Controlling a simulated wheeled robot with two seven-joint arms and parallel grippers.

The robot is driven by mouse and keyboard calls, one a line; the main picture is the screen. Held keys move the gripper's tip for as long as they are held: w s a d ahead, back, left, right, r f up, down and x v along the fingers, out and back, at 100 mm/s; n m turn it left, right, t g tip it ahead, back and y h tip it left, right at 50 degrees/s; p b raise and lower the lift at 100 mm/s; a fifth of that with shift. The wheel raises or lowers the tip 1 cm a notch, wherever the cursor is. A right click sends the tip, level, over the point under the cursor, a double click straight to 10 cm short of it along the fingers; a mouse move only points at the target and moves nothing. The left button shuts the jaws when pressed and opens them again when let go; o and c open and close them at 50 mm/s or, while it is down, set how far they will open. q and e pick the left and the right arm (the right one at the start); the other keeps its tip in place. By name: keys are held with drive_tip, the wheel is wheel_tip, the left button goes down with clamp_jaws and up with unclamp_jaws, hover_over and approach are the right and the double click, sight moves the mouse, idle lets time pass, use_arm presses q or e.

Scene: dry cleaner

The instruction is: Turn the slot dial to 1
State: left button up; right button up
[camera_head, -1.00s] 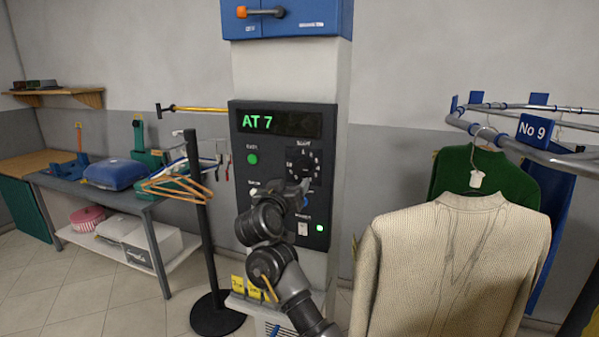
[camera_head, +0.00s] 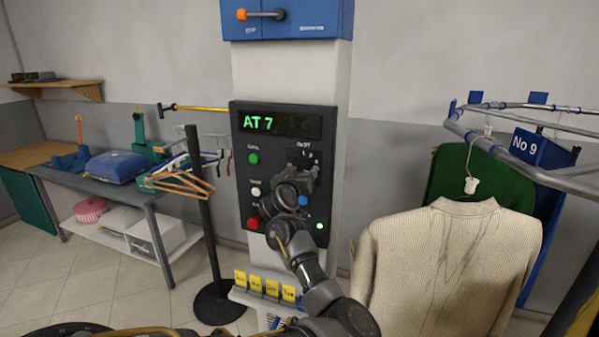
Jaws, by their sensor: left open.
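The slot dial (camera_head: 305,156) is on the upper right of the dark control panel (camera_head: 240,190); its upper part shows and its lower part is hidden behind my gripper. The green display (camera_head: 278,123) above it reads "AT 7". My left gripper (camera_head: 303,175) is at the dial's lower edge, in front of the panel. Its jaws are open; whether they touch or straddle the dial cannot be told. My right gripper is not in view.
A green button (camera_head: 253,159), a white button (camera_head: 255,192), a red button (camera_head: 253,223) and a blue button (camera_head: 303,200) surround my gripper. Yellow tags (camera_head: 256,283) hang below. The garment rail (camera_head: 560,158) with a cream sweater (camera_head: 450,265) stands close on the right.

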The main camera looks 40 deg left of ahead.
use_arm(q)
drive_tip(key=shift+s, duration=0.1)
drive_tip(key=c, duration=1)
drive_tip(key=n+b, duration=0.4)
drive_tip(key=n, duration=0.2)
drive_tip(key=n+b, duration=0.5)
drive_tip(key=n, duration=0.2)
drive_tip(key=shift+n+g+h+b, duration=0.3)
drive_tip(key=shift+h, duration=0.1)
drive_tip(key=shift+r+n+h+b, duration=0.15)
drive_tip(key=shift+n+b, duration=0.4)
drive_tip(key=shift+n, duration=0.3)
drive_tip(key=shift+r+n+h+b, duration=0.15)
drive_tip(key=shift+n+b, duration=0.4)
drive_tip(key=shift+n, duration=0.3)
